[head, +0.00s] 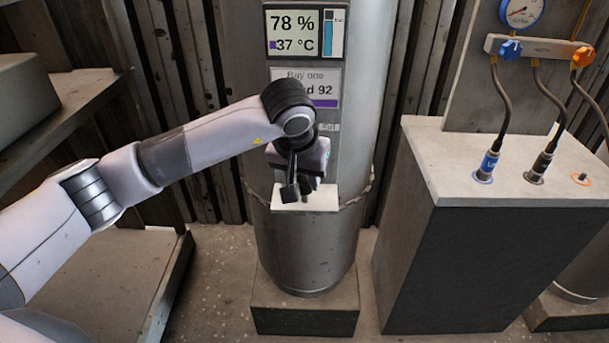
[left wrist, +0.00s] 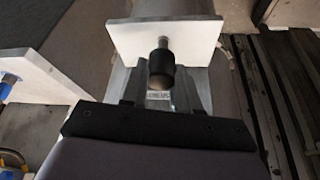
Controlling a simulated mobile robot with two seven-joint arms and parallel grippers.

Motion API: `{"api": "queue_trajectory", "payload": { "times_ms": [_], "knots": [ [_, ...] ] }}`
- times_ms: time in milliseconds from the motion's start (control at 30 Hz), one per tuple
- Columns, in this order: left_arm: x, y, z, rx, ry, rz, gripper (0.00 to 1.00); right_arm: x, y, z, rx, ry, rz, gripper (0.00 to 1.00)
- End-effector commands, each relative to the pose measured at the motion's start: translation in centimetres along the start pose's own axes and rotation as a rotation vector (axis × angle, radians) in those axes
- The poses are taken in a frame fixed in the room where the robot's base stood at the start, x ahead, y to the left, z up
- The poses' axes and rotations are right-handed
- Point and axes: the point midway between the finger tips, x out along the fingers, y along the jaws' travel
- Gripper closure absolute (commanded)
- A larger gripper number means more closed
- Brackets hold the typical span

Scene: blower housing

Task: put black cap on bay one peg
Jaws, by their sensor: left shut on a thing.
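My left gripper (head: 301,190) is in front of the bay one cylinder (head: 306,240), just above a small white plate (head: 322,199) that sticks out from it. Its dark fingers are shut on the black cap. In the left wrist view the black cap (left wrist: 161,69) is in line with a short metal peg (left wrist: 163,42) on the white plate (left wrist: 150,38). The cap's far end meets or overlaps the peg; I cannot tell how deeply it is seated. In the head view the fingers largely hide cap and peg. My right gripper is not in view.
A bay one sign (head: 300,80) and a display (head: 292,33) are on the cylinder above. To the right stands a dark cabinet (head: 470,260) with hoses and a gauge (head: 521,10). A shelf (head: 60,110) is at the left. Open floor (head: 222,250) shows beside the cylinder's base.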

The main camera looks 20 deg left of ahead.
Motion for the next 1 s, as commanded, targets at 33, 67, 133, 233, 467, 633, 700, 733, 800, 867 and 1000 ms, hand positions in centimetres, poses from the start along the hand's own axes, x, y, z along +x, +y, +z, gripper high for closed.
{"api": "queue_trajectory", "payload": {
  "times_ms": [33,67,133,233,467,633,700,733,800,867,1000],
  "knots": [
    [0.2,0.0,0.1,-0.001,0.000,0.000,0.98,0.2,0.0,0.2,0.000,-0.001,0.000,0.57],
    [0.3,0.0,0.1,-0.001,0.000,0.000,0.98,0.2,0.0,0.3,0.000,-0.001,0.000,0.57],
    [0.5,0.0,0.2,-0.001,0.000,0.000,0.98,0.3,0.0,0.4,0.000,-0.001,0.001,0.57],
    [0.7,0.0,0.3,-0.001,0.000,0.000,0.98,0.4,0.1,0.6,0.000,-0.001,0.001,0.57],
    [1.2,0.0,0.5,-0.001,0.000,0.000,0.98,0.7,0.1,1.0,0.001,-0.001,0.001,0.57],
    [1.6,0.0,0.7,-0.001,0.000,0.000,0.98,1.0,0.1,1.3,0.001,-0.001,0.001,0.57],
    [1.8,0.0,0.7,-0.001,0.000,0.000,0.98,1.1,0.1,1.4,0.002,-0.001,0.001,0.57],
    [1.9,0.0,0.8,-0.001,0.000,0.000,0.98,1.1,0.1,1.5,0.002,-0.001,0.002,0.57],
    [2.0,0.0,0.8,-0.001,0.000,0.000,0.98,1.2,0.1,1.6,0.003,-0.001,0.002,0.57],
    [2.2,0.0,0.9,-0.001,0.001,0.000,0.98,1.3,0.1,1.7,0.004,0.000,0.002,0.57],
    [2.5,0.0,1.0,-0.001,0.001,0.000,0.98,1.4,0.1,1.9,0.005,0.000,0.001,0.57]
  ]
}}
